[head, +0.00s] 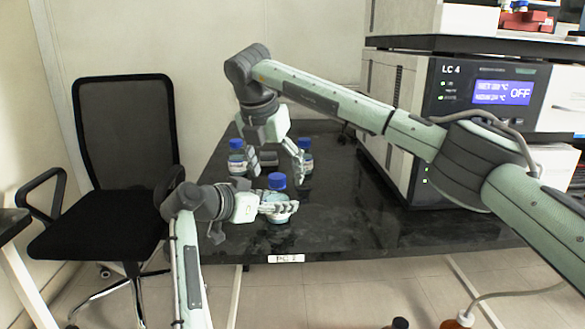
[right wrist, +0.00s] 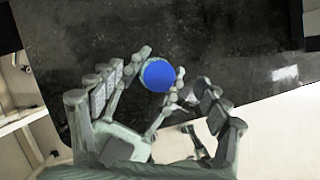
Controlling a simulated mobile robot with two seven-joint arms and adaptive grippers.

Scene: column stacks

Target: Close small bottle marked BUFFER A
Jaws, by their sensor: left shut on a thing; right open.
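In the head view a small bottle with a blue cap (head: 277,181) stands upright near the table's front edge. My left gripper (head: 281,206) is shut around its clear body, which is partly hidden by the fingers. The blue cap is on top; how tight it is cannot be told, and no label is readable. My right gripper (head: 277,166) is open, pointing down, its fingers spread on either side above and behind the cap. In the right wrist view the blue cap (right wrist: 158,75) shows between gripper fingers.
Two more blue-capped bottles stand farther back, one to the left (head: 236,150) and one to the right (head: 305,158). A grey LC 4 instrument (head: 455,110) stands at the table's right. The black table (head: 370,215) is clear at front right. A black chair (head: 110,220) is at left.

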